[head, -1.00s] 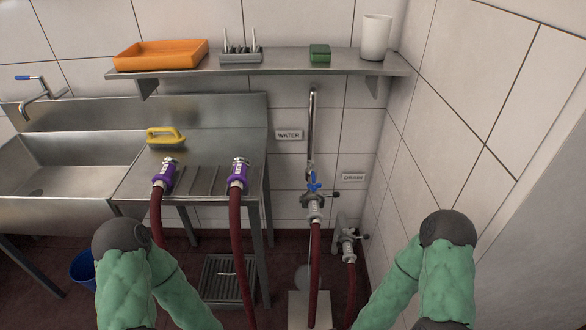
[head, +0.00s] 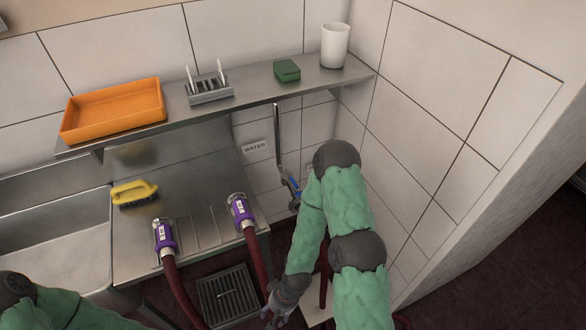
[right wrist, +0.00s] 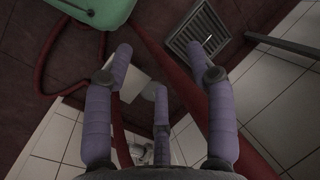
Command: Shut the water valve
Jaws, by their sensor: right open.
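The water valve with its blue handle (head: 291,186) is at the foot of the steel pipe (head: 278,140) on the back wall, right of the WATER label (head: 255,147). The handle looks roughly in line with the pipe. My right arm hides what is below and right of the valve. My right gripper (head: 272,318) is low at the bottom of the head view, below the valve and apart from it. In the right wrist view its three fingers (right wrist: 160,75) are spread and empty. My left arm shows at the bottom left; its gripper is out of view.
A steel shelf (head: 235,98) hangs above, holding an orange tray (head: 113,110), a rack (head: 209,90), a green sponge (head: 287,70) and a white cup (head: 335,45). Two purple-collared hoses (head: 165,236) rest at the counter. A floor drain (head: 228,296) and dark red hoses (right wrist: 170,75) lie below.

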